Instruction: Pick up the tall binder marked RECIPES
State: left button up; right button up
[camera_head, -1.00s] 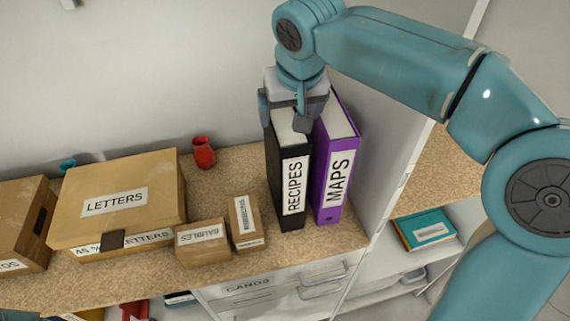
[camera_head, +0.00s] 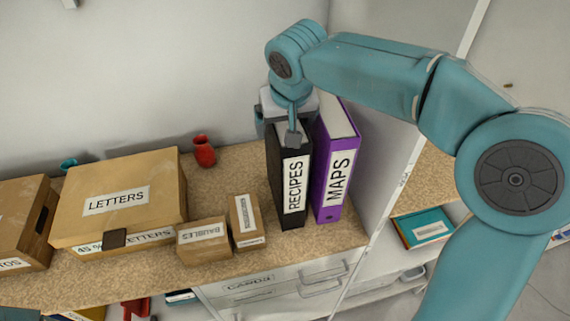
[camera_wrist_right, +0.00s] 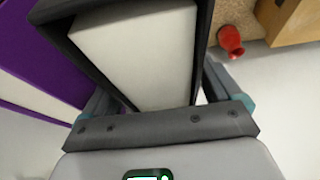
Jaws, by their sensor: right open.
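The black RECIPES binder (camera_head: 294,184) stands upright on the shelf top, its white label facing front. The purple MAPS binder (camera_head: 336,172) stands close on its right. My right gripper (camera_head: 276,131) is over the top of the RECIPES binder, with one finger at its left side and one near its front right. In the right wrist view the RECIPES binder (camera_wrist_right: 140,50) lies between the two open fingers, and the MAPS binder (camera_wrist_right: 40,55) is beside it at left. Whether the fingers touch the binder is hard to tell. My left gripper is not in view.
A LETTERS box (camera_head: 120,198), a BAUBLES box (camera_head: 203,240) and another small box (camera_head: 246,221) stand to the left. A red vase (camera_head: 203,150) is behind them. A white upright panel (camera_head: 400,180) stands right of the binders. Bare shelf shows left of the RECIPES binder.

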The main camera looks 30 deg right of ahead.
jog(key=shift+w, duration=0.1)
grip_shut()
dwell(0.3)
